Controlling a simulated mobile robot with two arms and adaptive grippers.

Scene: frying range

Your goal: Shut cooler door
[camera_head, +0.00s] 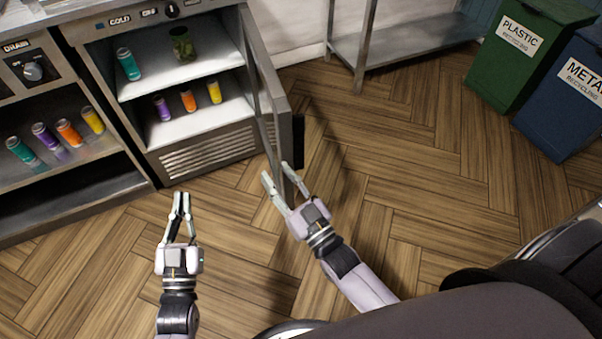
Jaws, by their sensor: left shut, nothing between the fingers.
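The cooler (205,135) stands at the upper left with its front open. Its door (262,75) is swung out on the right side, standing well away from the opening. Two shelves inside hold several coloured cans and a dark green jar (182,45). My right gripper (277,170) is open, its fingertips at the lower near end of the door; I cannot tell whether they touch it. My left gripper (181,196) is shut and empty, above the floor in front of the cooler, apart from the door.
A counter shelf (75,190) with several cans is left of the cooler. A metal rack (400,45) stands behind at upper middle. A green plastic bin (520,60) and a blue metal bin (565,105) stand at right. Wooden floor (400,150) between is clear.

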